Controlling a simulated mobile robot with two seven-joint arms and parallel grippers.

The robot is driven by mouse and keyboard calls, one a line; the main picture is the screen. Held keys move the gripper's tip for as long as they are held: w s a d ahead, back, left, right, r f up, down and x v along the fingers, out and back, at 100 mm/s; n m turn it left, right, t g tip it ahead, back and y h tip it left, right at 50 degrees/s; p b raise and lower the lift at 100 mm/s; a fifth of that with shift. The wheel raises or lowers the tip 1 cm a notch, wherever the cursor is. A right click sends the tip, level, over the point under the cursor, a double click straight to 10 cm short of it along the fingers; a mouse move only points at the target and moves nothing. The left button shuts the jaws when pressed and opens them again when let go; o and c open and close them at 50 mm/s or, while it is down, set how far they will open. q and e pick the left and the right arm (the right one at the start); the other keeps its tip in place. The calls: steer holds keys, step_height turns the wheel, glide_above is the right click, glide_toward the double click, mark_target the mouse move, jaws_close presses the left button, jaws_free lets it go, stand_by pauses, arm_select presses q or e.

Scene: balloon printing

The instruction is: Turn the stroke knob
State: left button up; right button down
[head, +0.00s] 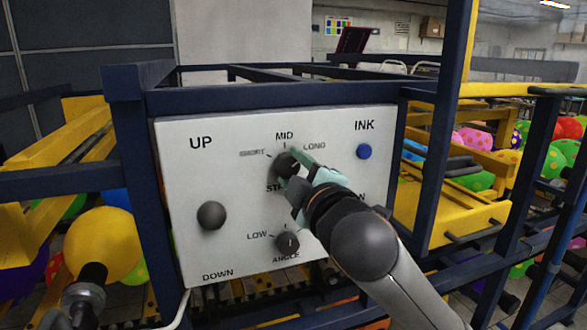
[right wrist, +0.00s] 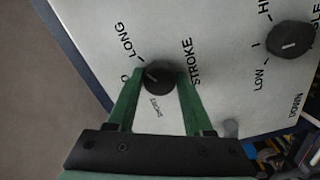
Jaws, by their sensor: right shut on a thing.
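The stroke knob (head: 287,164) is a round black knob on the white control panel (head: 190,170), with SHORT, MID and LONG printed around it. My right gripper (head: 290,166) reaches it from the lower right. In the right wrist view, the gripper's green fingers (right wrist: 160,85) are shut on either side of the stroke knob (right wrist: 160,77). A pale mark on the knob's face points to the picture's upper left, roughly between MID and LONG. The fingers partly hide the STROKE label in the head view. My left gripper is not in view.
The angle knob (head: 287,240) is below the stroke knob, close to my right gripper. A black UP/DOWN joystick ball (head: 211,215) sticks out at left, and a blue INK button (head: 364,151) is at upper right. Dark blue frame bars (head: 270,98) surround the panel.

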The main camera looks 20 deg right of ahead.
steer(key=shift+m, duration=0.3)
steer(key=shift+c, duration=1.5)
jaws_free()
steer(key=s+b, duration=0.8)
steer(key=s, duration=0.4)
steer(key=shift+s+d, duration=0.2)
steer(key=shift+s, duration=0.05)
